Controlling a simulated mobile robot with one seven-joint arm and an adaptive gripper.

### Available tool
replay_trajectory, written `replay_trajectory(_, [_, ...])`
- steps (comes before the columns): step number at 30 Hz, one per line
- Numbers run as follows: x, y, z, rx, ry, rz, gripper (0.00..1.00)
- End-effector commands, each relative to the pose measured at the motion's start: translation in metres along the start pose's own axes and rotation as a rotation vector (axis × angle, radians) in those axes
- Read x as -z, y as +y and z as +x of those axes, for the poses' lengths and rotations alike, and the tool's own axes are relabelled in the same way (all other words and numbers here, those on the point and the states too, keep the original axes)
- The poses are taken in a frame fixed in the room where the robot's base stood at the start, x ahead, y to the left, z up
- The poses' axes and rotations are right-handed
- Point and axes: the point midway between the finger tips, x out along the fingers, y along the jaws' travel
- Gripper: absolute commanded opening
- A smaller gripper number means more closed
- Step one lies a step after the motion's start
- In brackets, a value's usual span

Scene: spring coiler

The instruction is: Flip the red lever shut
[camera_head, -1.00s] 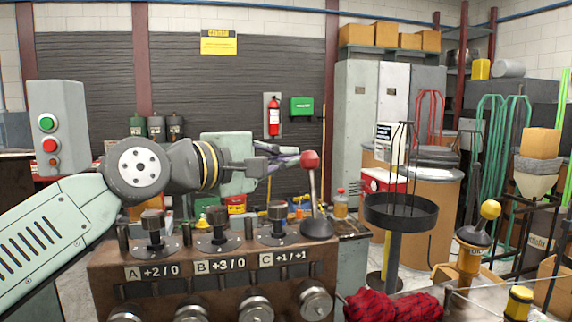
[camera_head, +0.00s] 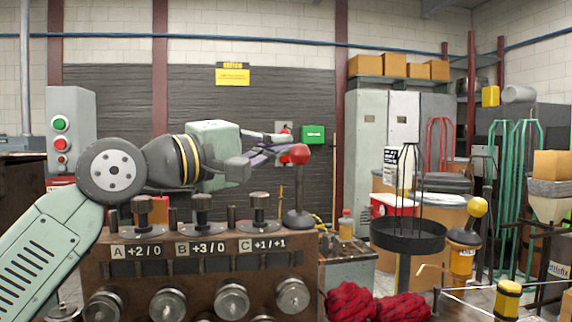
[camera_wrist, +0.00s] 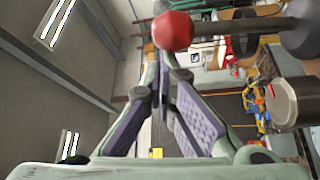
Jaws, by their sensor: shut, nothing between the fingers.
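The red lever has a round red knob (camera_head: 299,153) on a grey stem. It stands nearly upright from a dark round base (camera_head: 298,218) at the right end of the brown valve block (camera_head: 205,270). My gripper (camera_head: 284,146) is shut and empty, reaching right with its fingertips at the knob's left side. In the wrist view the red knob (camera_wrist: 173,31) is just beyond the closed fingertips (camera_wrist: 165,75), with its stem running right. I cannot tell whether the fingers touch the knob.
Black-topped knobs (camera_head: 259,207) stand on the block below my arm, left of the lever.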

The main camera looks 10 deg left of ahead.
Motion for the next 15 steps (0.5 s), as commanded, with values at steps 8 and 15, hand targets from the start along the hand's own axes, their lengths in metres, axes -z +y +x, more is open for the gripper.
replay_trajectory(8, [-0.019, 0.004, -0.011, 0.001, 0.000, 0.001, 0.00])
replay_trajectory(15, [-0.030, 0.006, -0.017, 0.002, 0.000, 0.001, 0.00])
